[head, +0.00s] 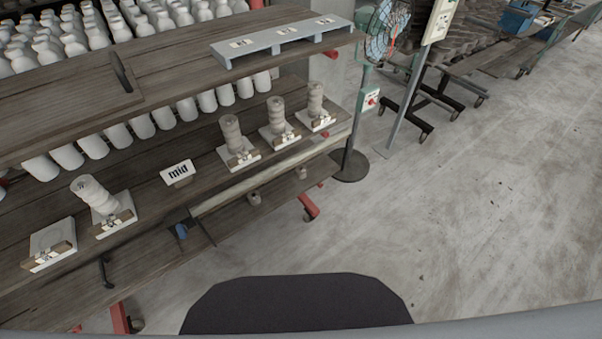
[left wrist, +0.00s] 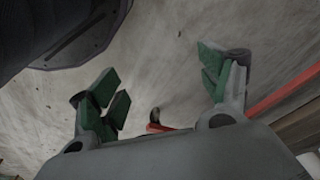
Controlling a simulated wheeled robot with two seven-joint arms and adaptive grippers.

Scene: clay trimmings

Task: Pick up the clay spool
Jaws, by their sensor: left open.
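Several pale, stacked, ribbed clay pieces that look like spools stand on square boards on the middle shelf in the head view. The nearest clay spool (head: 95,194) leans to the left on its board (head: 115,223). Three more, a spool (head: 233,135), a spool (head: 277,114) and a spool (head: 315,98), stand farther right and look upright. Which one the task means, I cannot tell. My left gripper (left wrist: 163,85) shows in the left wrist view, open and empty over the grey floor, with no spool near it. My right gripper is in neither view.
A board (head: 52,238) without a spool lies at the near left of the shelf. The upper shelf (head: 165,60) overhangs the back. A fan (head: 387,28) stands beyond the shelf's far end. The floor (head: 460,200) at right is clear.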

